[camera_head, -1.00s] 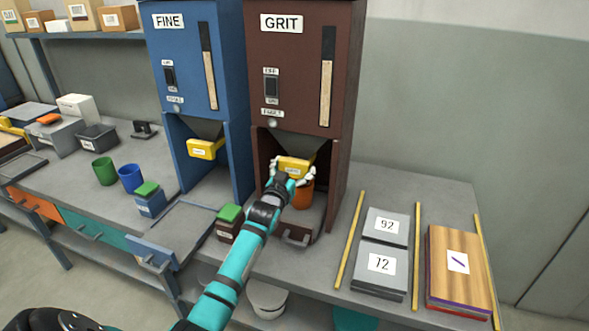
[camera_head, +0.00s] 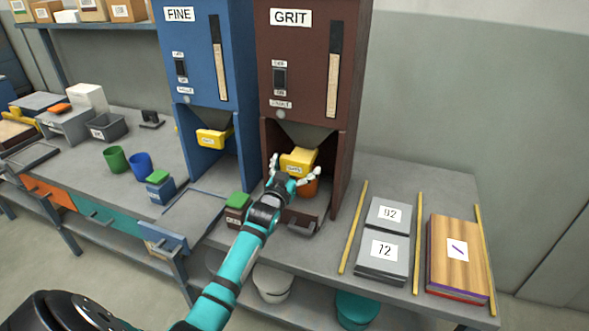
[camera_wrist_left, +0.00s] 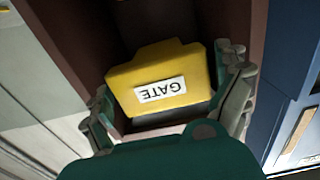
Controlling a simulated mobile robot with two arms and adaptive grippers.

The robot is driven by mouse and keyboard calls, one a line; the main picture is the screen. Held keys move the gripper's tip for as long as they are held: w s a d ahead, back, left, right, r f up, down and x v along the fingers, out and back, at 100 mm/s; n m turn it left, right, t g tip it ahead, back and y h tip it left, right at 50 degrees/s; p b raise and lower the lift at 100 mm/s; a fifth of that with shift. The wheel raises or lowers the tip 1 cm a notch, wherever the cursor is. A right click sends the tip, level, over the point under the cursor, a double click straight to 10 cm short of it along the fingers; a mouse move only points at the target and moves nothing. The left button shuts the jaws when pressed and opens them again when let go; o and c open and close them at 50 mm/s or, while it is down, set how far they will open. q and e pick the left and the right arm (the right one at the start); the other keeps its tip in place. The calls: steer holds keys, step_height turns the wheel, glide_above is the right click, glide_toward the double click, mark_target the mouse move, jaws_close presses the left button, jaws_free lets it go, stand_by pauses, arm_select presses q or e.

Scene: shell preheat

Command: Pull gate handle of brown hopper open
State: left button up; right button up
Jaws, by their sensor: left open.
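The brown hopper (camera_head: 310,60), labelled GRIT, stands at the back of the bench. Its yellow gate handle (camera_head: 299,160) sits under the funnel in the hopper's lower bay. In the left wrist view the handle (camera_wrist_left: 165,80) shows a GATE label, upside down. My left gripper (camera_head: 296,176) is open at the handle, with a finger on either side of it. In the left wrist view the fingers (camera_wrist_left: 168,108) flank the handle; I cannot tell whether they touch it. An orange cup (camera_head: 309,187) stands below the handle, partly hidden by my gripper. My right gripper is not in view.
The blue FINE hopper (camera_head: 207,60) with its own yellow handle (camera_head: 213,138) stands to the left. A green-lidded box (camera_head: 237,207) is beside my forearm. Grey plates (camera_head: 383,255), yellow rods (camera_head: 419,240) and a wooden block (camera_head: 458,258) lie to the right.

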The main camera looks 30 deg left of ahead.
arm_select(q)
steer(key=v, duration=1.2)
steer(key=shift+d, duration=0.1)
